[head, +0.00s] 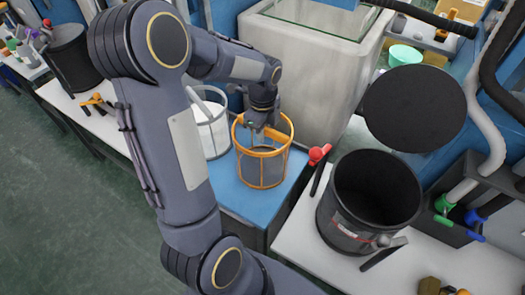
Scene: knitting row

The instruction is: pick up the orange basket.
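The orange basket (271,175) has an orange rim and ribs with grey mesh sides. It stands upright on a blue-topped surface, in front of a pale grey cabinet. My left arm reaches over from the left, and its gripper (256,124) points down at the basket's upper rim. The fingers overlap the rim in the picture. They are small and dark, so I cannot tell whether they are open, shut or touching it. My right gripper is out of view.
A white basket (212,130) stands close on the left, partly behind my arm. A black open bucket (342,205) stands on a white table at the right, with a round black lid (415,108) behind it. A red-handled tool (319,154) lies between the orange basket and the bucket.

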